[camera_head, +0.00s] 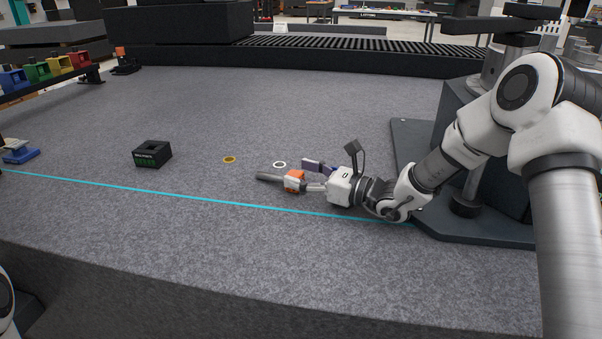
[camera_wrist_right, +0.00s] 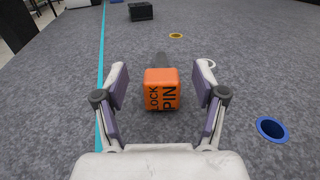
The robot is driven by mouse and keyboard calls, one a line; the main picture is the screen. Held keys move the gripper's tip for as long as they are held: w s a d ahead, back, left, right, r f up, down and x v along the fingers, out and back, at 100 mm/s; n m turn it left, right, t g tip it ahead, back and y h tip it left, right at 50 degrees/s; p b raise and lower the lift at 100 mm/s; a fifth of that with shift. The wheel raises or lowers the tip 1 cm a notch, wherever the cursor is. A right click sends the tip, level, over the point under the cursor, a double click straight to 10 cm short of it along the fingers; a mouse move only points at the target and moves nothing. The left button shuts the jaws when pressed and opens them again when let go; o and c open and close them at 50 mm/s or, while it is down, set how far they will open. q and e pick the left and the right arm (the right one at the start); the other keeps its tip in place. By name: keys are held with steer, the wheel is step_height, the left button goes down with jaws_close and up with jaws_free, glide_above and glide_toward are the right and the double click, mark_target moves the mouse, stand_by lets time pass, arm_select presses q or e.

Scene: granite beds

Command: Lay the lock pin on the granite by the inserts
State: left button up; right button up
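The lock pin (camera_head: 293,181) has an orange block head marked LOCK PIN and a grey shaft. It lies on or very near the granite (camera_head: 190,215), shaft pointing left in the head view; in the wrist view its head (camera_wrist_right: 162,90) faces me. My right gripper (camera_head: 317,178) is open, its fingers on both sides of the head with a gap each side. The ring-shaped inserts are yellow (camera_head: 229,160), white (camera_head: 280,164) and, in the wrist view, blue (camera_wrist_right: 271,129); the white one is partly behind a finger there. My left gripper is out of view.
A black box with an open top (camera_head: 152,154) stands to the left. A cyan line (camera_head: 190,195) runs along the front of the granite. A blue piece (camera_head: 20,153) and a rack of coloured blocks (camera_head: 45,70) are at far left. The middle back is clear.

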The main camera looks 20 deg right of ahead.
steer(key=shift+s+d+f, duration=0.1)
steer(key=shift+s+f, duration=0.1)
steer(key=shift+f, duration=0.2)
steer(key=shift+s+d+p, duration=0.1)
steer(key=shift+s+p, duration=0.1)
steer(key=shift+p, duration=0.15)
steer(key=shift+s, duration=0.3)
steer(key=shift+s+d+r+p, duration=0.25)
steer(key=shift+s+d+p, duration=0.2)
steer(key=shift+s+p, duration=0.25)
steer(key=shift+s+d, duration=0.15)
steer(key=shift+s, duration=0.15)
steer(key=shift+s+d+f, duration=0.15)
steer(key=shift+s+d, duration=0.15)
steer(key=shift+s, duration=0.15)
steer(key=shift+s+d, duration=0.2)
steer(key=shift+s, duration=0.1)
steer(key=v, duration=0.4)
steer(key=r+v, duration=0.1)
steer(key=v, duration=0.1)
steer(key=shift+s, duration=0.25)
steer(key=shift+s+d, duration=0.15)
